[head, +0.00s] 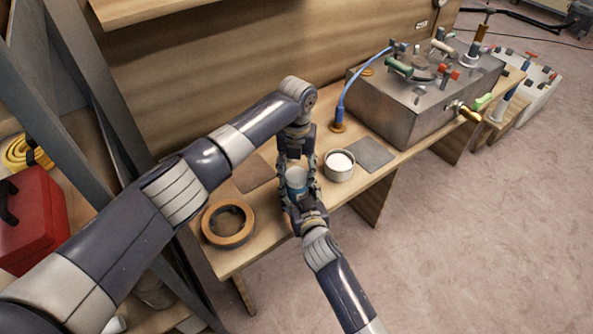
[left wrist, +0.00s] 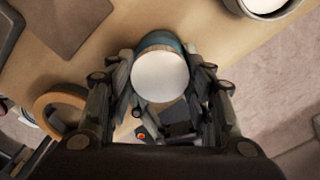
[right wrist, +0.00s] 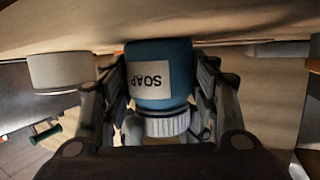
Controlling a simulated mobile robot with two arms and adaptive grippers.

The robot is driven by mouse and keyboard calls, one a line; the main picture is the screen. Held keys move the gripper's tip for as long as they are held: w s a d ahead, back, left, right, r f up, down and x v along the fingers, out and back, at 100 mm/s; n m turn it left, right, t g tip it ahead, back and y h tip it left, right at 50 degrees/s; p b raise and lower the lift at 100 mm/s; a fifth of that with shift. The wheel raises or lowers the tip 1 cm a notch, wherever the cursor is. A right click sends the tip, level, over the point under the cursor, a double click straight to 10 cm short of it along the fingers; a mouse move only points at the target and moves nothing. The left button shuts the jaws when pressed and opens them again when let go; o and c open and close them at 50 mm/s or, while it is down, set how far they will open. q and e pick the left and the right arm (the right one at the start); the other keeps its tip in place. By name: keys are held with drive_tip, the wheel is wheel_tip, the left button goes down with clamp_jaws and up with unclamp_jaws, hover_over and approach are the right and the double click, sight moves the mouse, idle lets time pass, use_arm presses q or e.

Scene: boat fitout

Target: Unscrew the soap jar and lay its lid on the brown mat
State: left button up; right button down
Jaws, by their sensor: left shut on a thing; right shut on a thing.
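The soap jar (head: 296,186) is blue with a white lid and stands at the table's front part. The right wrist view shows its body (right wrist: 175,62) with a SOAP label and its ribbed lid (right wrist: 166,124); the picture is upside down there. My right gripper (head: 302,198) is shut on the jar body from the front. My left gripper (head: 297,164) reaches down from above and is shut on the lid (left wrist: 160,77), with its fingers on either side. I cannot tell how far the lid is turned. The brown mat (head: 252,174) lies flat and bare to the left of the jar.
A bowl (head: 340,166) with white contents stands right of the jar, and a grey mat (head: 374,153) lies beyond it. A blue-stemmed tool (head: 340,112) and a metal box (head: 420,105) stand further right.

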use_arm(q)
drive_tip(key=n, duration=0.5)
drive_tip(key=shift+n, duration=0.4)
drive_tip(key=n, duration=0.5)
drive_tip(key=shift+n, duration=0.3)
drive_tip(key=n, duration=0.3)
drive_tip(key=shift+n, duration=0.3)
drive_tip(key=n, duration=0.3)
drive_tip(key=shift+n, duration=0.3)
drive_tip(key=n, duration=0.5)
drive_tip(key=shift+n, duration=0.3)
drive_tip(key=n, duration=0.5)
drive_tip(key=shift+n, duration=0.3)
drive_tip(key=n, duration=0.5)
drive_tip(key=shift+n, duration=0.3)
drive_tip(key=n, duration=0.5)
drive_tip(key=shift+n, duration=0.4)
drive_tip(key=n, duration=0.6)
drive_tip(key=shift+r, duration=0.1)
